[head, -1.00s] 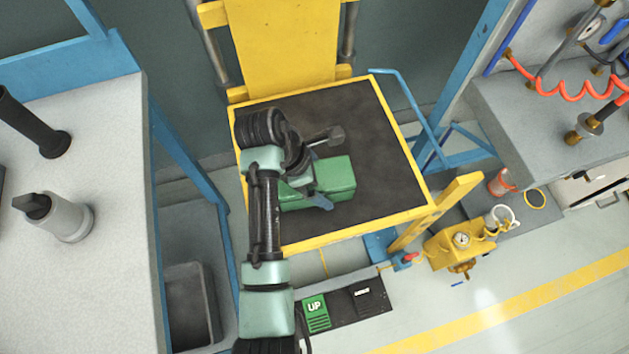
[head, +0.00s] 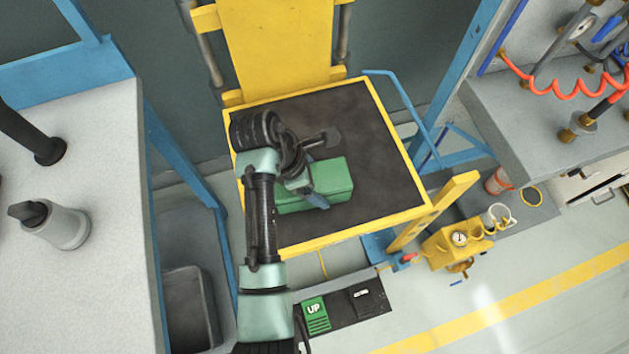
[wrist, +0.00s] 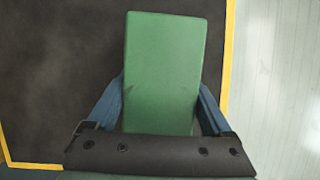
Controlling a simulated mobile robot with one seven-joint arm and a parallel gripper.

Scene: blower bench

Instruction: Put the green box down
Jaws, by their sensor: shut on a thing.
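The green box (head: 328,181) is over the black-topped, yellow-edged lift platform (head: 385,190) in the head view. It fills the middle of the wrist view (wrist: 163,72). My gripper (head: 316,196) is shut on the box, with one blue finger on each side of it in the wrist view (wrist: 160,105). My arm hides the box's left part in the head view. Whether the box's underside touches the platform or hangs slightly above it, I cannot tell.
The platform's black top is bare around the box. A yellow back plate (head: 282,45) rises behind it. A grey bench (head: 75,160) stands at left, another (head: 530,110) at right. A green "UP" pedal (head: 315,314) and a yellow pump unit (head: 455,244) sit in front.

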